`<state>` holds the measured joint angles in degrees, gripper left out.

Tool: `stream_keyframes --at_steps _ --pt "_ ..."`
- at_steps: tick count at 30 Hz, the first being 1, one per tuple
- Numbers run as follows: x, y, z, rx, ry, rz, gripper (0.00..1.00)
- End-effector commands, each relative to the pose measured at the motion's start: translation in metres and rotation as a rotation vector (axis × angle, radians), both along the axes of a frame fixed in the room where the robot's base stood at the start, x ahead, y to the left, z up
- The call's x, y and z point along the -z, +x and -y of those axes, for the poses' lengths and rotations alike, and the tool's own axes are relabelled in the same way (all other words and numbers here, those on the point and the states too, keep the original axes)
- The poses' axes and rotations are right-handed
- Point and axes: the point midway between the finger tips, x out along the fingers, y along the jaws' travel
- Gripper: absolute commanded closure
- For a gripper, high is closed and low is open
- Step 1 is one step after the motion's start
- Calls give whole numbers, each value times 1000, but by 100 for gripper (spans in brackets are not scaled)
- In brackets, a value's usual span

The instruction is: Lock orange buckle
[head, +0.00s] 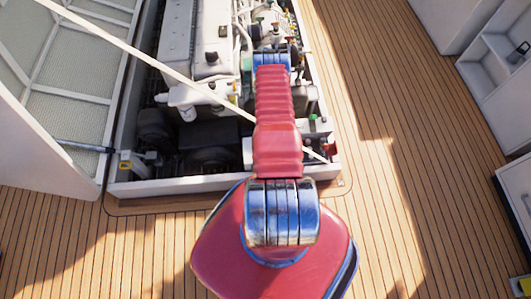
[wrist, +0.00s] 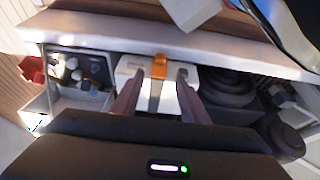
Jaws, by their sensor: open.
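The orange buckle (wrist: 159,66) shows in the wrist view as a small upright orange piece on the front edge of a white box (wrist: 133,66). A darker strip runs down from it over the box's face. My gripper (wrist: 160,76) is open, with one dark finger on each side of the buckle and a gap to it on both sides. I cannot tell whether the fingertips touch the white box. In the head view the buckle does not show, and my red and blue arm covers much of the hatch's middle.
The open engine hatch has a pale rim (head: 215,180). A thin pale line (head: 150,55) crosses over the engine (head: 205,65). A red part (wrist: 33,69) lies left in the wrist view, and dark round parts (wrist: 228,88) lie right. The raised hatch lid (head: 75,75) stands left. Wooden deck lies clear at right.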

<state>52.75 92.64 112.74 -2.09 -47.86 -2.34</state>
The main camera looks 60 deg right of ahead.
Motion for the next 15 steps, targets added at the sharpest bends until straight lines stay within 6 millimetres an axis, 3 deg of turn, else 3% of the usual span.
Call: stream_keyframes --at_steps 8,15 --pt "13 4 4 0 -1 1 59" --pt "40 11 12 0 0 0 59"
